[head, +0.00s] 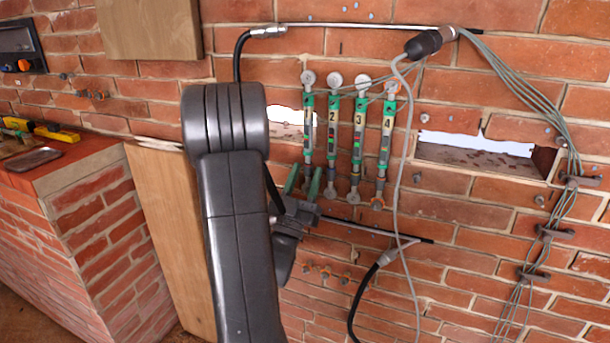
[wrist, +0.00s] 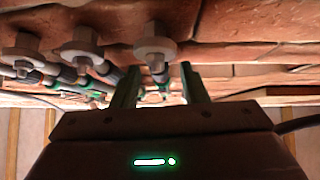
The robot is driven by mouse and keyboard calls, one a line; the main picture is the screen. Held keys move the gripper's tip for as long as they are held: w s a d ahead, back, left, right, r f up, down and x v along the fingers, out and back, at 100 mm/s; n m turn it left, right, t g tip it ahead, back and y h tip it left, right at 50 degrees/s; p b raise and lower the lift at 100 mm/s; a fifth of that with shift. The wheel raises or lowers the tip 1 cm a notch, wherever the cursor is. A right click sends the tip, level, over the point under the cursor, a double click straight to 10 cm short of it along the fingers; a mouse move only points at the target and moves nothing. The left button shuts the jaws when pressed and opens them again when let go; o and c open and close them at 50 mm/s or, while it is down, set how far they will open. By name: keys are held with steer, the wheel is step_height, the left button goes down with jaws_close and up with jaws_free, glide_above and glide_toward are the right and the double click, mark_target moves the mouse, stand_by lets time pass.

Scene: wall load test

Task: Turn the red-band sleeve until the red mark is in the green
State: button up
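Several numbered green-and-grey sleeve units hang side by side on the brick wall in the head view: the leftmost (head: 307,128), one marked 2 (head: 333,117), one marked 3 (head: 359,122) and the rightmost (head: 387,122). Small red and green patches show on some, but I cannot tell which is the red-band sleeve or read its mark. My gripper (head: 304,184) is at the lower end of the leftmost unit, fingers apart. In the wrist view my gripper (wrist: 162,86) is open, with one unit's end nut (wrist: 155,50) seen between and beyond the fingertips. Contact is not visible.
A wall opening (head: 480,155) lies right of the units. A grey cable (head: 402,180) hangs just right of them, and a cable bundle (head: 520,85) runs further right. A wooden board (head: 170,235) leans at the left beside a brick bench (head: 95,200).

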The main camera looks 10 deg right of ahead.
jaws_close()
steer(key=t+y+b, duration=0.1)
steer(key=b, duration=0.1)
steer(key=shift+d+f+n+b, duration=0.1)
steer(key=shift+f+n+b, duration=0.1)
steer(key=shift+n+b, duration=0.2)
steer(key=n+t+y+b, duration=0.1)
steer(key=y+b, duration=0.1)
steer(key=n+t+y+b, duration=0.1)
steer(key=y+b, duration=0.1)
steer(key=y, duration=0.1)
steer(key=shift+s+d, duration=0.15)
steer(key=shift+r+n+t+y+b, duration=0.1)
steer(key=shift+n+t+y+b, duration=0.5)
steer(key=shift+y+b, duration=0.45)
steer(key=shift+r+y, duration=0.1)
steer(key=shift+y, duration=0.45)
jaws_free()
